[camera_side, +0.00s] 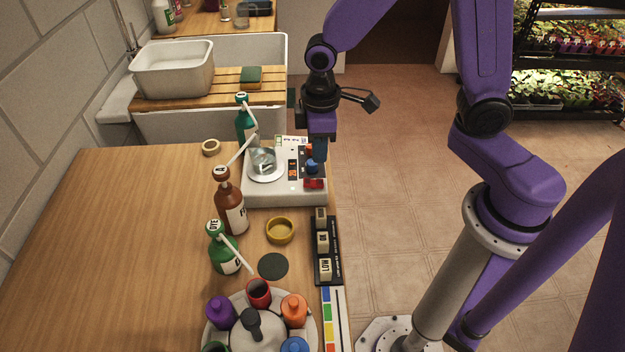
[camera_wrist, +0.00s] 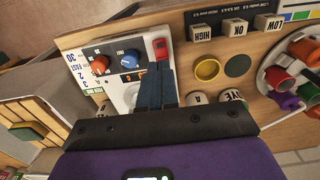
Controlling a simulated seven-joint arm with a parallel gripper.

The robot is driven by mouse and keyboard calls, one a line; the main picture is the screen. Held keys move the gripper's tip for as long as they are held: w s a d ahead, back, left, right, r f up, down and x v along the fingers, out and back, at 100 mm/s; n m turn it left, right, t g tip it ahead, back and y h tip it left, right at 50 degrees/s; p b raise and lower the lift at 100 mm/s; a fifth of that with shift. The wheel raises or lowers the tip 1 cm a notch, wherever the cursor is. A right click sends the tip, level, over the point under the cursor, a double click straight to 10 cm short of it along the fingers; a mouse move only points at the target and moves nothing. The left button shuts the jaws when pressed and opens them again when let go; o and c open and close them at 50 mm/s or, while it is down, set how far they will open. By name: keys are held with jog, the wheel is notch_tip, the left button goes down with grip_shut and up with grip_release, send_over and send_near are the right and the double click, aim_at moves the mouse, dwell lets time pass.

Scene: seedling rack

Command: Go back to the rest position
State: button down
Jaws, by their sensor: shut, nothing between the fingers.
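My gripper (camera_side: 319,158) points down over the right side of the white stirrer unit (camera_side: 262,191), close to its blue knob (camera_side: 311,166). Its fingers are shut with nothing between them. I cannot tell in the side view whether they touch the panel. In the wrist view, the closed dark fingers (camera_wrist: 157,88) show in front of the unit's panel, with the blue knob (camera_wrist: 130,59), an orange knob (camera_wrist: 100,64) and a red switch (camera_wrist: 160,47) beyond them. A glass beaker (camera_side: 263,160) stands on the unit's round plate. The fingers partly hide the panel.
A brown bottle (camera_side: 231,206) and green bottles (camera_side: 226,260) stand left of the unit. A yellow dish (camera_side: 279,230), a dark disc (camera_side: 273,266), labelled blocks (camera_side: 323,242) and a carousel of coloured pots (camera_side: 315,332) lie nearer. Open floor is right of the table.

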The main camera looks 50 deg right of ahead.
jog(key=shift+s+r, duration=0.1)
jog(key=shift+r, duration=0.1)
jog(key=s+d+r+n, duration=0.1)
jog(key=s+d+r, duration=0.1)
jog(key=s, duration=0.7)
jog(key=s+d+r+n, duration=0.2)
jog(key=s+r, duration=0.3)
jog(key=s, duration=0.4)
jog(key=shift+s+d+r+n, duration=0.15)
jog(key=shift+s+d+n, duration=0.15)
jog(key=shift+d, duration=0.5)
